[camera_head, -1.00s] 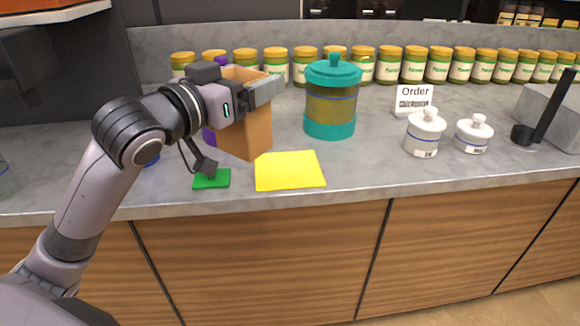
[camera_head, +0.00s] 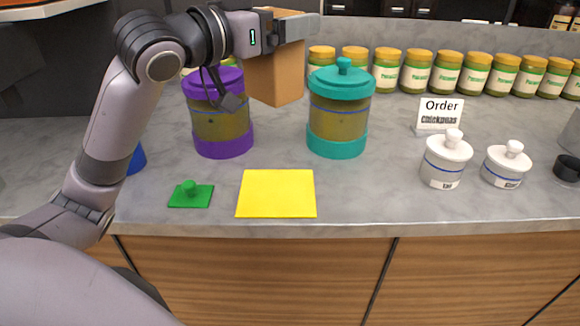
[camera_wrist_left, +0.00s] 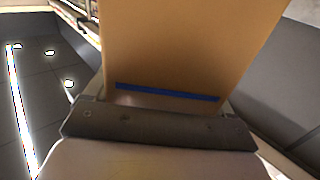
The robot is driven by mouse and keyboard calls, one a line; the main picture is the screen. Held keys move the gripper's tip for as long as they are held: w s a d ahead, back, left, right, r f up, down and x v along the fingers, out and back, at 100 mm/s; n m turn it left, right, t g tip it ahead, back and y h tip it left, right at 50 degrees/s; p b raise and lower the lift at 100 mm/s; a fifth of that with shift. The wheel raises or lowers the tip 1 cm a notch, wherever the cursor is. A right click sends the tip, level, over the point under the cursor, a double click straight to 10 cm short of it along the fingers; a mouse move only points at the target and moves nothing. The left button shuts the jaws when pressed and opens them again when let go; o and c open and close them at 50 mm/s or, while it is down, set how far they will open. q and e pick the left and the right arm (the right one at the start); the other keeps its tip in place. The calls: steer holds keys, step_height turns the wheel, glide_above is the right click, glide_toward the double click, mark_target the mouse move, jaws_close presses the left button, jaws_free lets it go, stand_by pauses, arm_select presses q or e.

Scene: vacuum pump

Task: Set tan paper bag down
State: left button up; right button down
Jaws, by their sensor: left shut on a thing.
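The tan paper bag (camera_head: 277,80) is upright and held up above the counter, between and in front of the purple-lidded and teal-lidded canisters. My left gripper (camera_head: 290,27) is shut on the bag near its top. In the left wrist view the bag (camera_wrist_left: 185,45) fills the upper middle, with a blue stripe low on it, against the dark gripper bar (camera_wrist_left: 160,125). My right gripper is in neither current view.
A yellow mat (camera_head: 276,193) lies bare near the counter's front edge, with a green knobbed piece (camera_head: 190,194) left of it. The purple canister (camera_head: 222,120) and teal canister (camera_head: 339,112) stand behind. White jars (camera_head: 445,160) and an order sign (camera_head: 440,112) are at right.

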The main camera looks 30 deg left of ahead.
arm_select(q)
step_height(320, 180, down, 20)
steer(key=b, duration=0.5)
arm_select(e)
steer(key=f, duration=0.2)
steer(key=a+f, duration=0.1)
steer(key=shift+w+f, duration=0.2)
steer(key=shift+w, duration=0.05)
arm_select(q)
steer(key=shift+f, duration=0.15)
steer(key=o, duration=0.9)
steer(key=shift+c, duration=0.2)
arm_select(e)
steer(key=shift+d, duration=0.1)
arm_select(q)
steer(key=shift+s, duration=0.1)
